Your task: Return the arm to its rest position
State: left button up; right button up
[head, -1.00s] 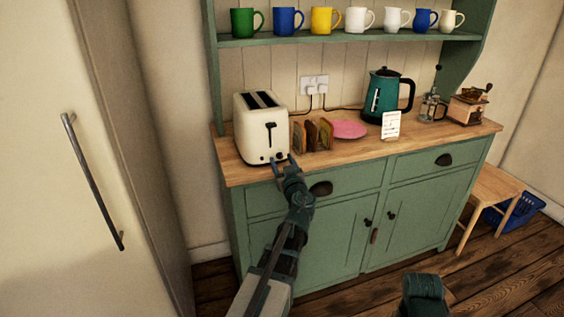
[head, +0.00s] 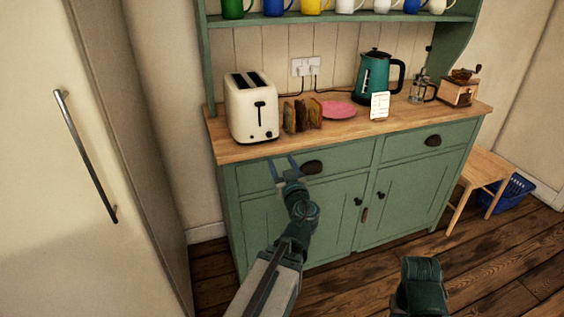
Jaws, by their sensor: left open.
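My left gripper (head: 283,168) is open and empty in the head view. It is in front of the green dresser's left drawer, below the edge of the wooden worktop (head: 350,128). The cream toaster (head: 252,108) stands on the worktop above and behind it, apart from the gripper. Part of my right arm shows at the bottom right, but its gripper fingers are not visible.
A toast rack with toast (head: 302,115), a pink plate (head: 338,109), a white card (head: 380,105), a teal kettle (head: 376,75), a glass press (head: 422,88) and a grinder (head: 459,88) stand on the worktop. A wooden stool (head: 483,170) is at right.

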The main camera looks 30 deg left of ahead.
pick_arm(q)
jog(key=shift+d+f, duration=0.1)
jog(key=s+d+f+m+g+h, duration=0.3)
jog(key=d+f+g, duration=0.1)
jog(key=d+f, duration=0.4)
jog(key=s+d+f+m+g+h, duration=0.3)
jog(key=s+d+f+g, duration=0.1)
jog(key=d+f, duration=0.4)
jog(key=s+d+f+m+g+h, duration=0.3)
jog(key=s+d+m, duration=0.15)
jog(key=d, duration=0.35)
jog(key=s+d+f+m+g+h, duration=0.2)
jog(key=s+d+f+m, duration=0.1)
jog(key=s+d, duration=0.4)
notch_tip(320, 180, up, 17)
jog(key=d+p, duration=0.1)
jog(key=p, duration=1.6)
jog(key=shift+w+d+h, duration=0.15)
jog(key=shift+w+h, duration=0.05)
jog(key=shift+h, duration=0.2)
jog(key=shift+m, duration=0.25)
